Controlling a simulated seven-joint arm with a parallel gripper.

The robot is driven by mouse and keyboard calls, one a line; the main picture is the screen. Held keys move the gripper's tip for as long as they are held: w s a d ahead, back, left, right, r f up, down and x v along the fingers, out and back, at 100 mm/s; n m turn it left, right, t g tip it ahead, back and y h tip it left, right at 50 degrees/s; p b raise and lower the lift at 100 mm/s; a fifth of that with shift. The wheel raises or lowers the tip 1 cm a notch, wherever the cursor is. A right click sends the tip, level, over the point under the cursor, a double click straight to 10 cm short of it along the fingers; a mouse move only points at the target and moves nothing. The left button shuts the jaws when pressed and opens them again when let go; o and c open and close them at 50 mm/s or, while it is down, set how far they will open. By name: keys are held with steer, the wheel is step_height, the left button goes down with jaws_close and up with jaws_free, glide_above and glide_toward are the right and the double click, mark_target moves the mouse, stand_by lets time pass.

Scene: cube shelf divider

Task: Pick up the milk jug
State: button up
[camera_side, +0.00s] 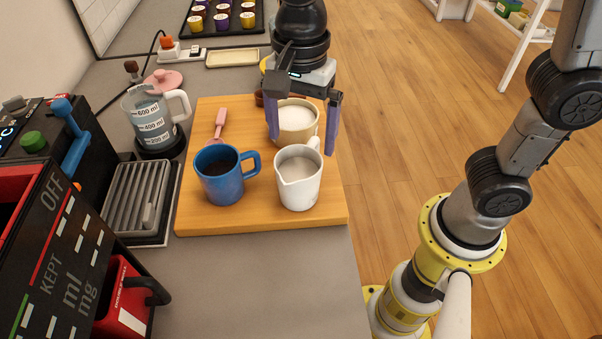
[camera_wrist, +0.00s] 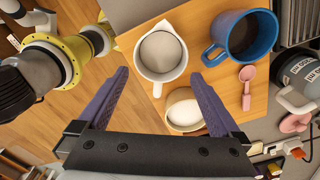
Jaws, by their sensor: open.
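The milk jug (camera_side: 299,181) is a white pitcher with a spout and a handle, holding pale liquid. It stands upright at the front right of the wooden board (camera_side: 262,222). In the wrist view the jug (camera_wrist: 161,57) is ahead of the fingertips, near the top. My gripper (camera_side: 302,135) has purple fingers and is open, above and behind the jug, with its fingers either side of a cream bowl or cup (camera_side: 297,122). In the wrist view my gripper (camera_wrist: 160,78) shows nothing held between its fingers.
A blue mug (camera_side: 222,184) with dark liquid stands close left of the jug. A pink spoon (camera_side: 217,127) lies behind it. A measuring jug (camera_side: 152,118) and a drip tray (camera_side: 136,198) are further left. The grey counter (camera_side: 265,285) in front is clear.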

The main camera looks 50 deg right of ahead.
mark_target(300, 161)
step_height(300, 161, down, 8)
steer(key=shift+f, duration=0.1)
stand_by(0.4)
steer(key=shift+c, duration=0.3)
steer(key=c, duration=1.3)
steer(key=shift+r, duration=0.25)
steer(key=shift+r, duration=0.55)
steer(key=s+d+r, duration=0.2)
steer(key=s+r, duration=0.2)
steer(key=s+d+r, duration=0.2)
steer(key=s+r, duration=0.1)
steer(key=s, duration=0.1)
steer(key=s+d+r, duration=0.3)
steer(key=s+r, duration=0.1)
steer(key=shift+d+r, duration=0.1)
steer(key=shift+r, duration=0.25)
